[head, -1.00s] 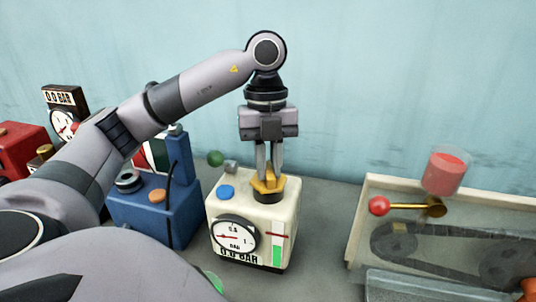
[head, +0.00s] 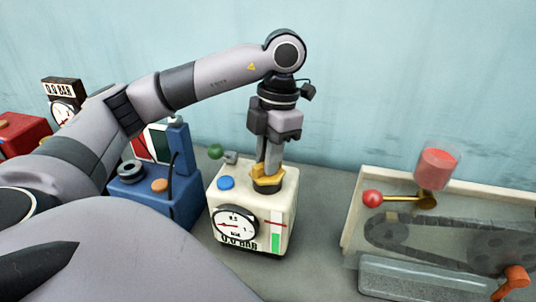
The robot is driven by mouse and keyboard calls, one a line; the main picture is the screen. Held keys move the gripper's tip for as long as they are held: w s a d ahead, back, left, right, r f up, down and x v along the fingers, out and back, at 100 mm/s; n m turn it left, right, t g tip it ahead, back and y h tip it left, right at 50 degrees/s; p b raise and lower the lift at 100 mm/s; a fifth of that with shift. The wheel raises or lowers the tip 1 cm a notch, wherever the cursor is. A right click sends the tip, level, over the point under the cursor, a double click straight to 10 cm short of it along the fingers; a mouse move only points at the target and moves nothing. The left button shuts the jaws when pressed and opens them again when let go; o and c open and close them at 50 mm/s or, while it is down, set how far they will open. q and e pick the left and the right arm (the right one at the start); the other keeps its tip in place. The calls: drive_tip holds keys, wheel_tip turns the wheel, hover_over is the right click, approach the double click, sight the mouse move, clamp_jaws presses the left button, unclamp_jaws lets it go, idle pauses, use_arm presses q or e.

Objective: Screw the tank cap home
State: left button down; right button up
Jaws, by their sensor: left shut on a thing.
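The cream tank (head: 281,222) stands on the bench in the middle of the head view. Its round gauge (head: 235,223) and the "0.0 BAR" label are on the front, with a green level strip beside them. The yellow tank cap (head: 266,173) sits on the dark neck on top of the tank. My left gripper (head: 268,168) points down from above and is shut on the cap. Its fingers partly hide the cap. Whether the cap is fully seated cannot be told. My right gripper is not in view.
A blue button (head: 226,183) and a green ball knob (head: 215,151) are near the cap. A blue machine (head: 185,208) stands close on the left.

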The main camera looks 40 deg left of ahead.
use_arm(q)
drive_tip(key=shift+m, duration=0.8)
drive_tip(key=c, duration=1)
unclamp_jaws()
drive_tip(key=shift+r, duration=0.1)
drive_tip(key=shift+r, duration=2.95)
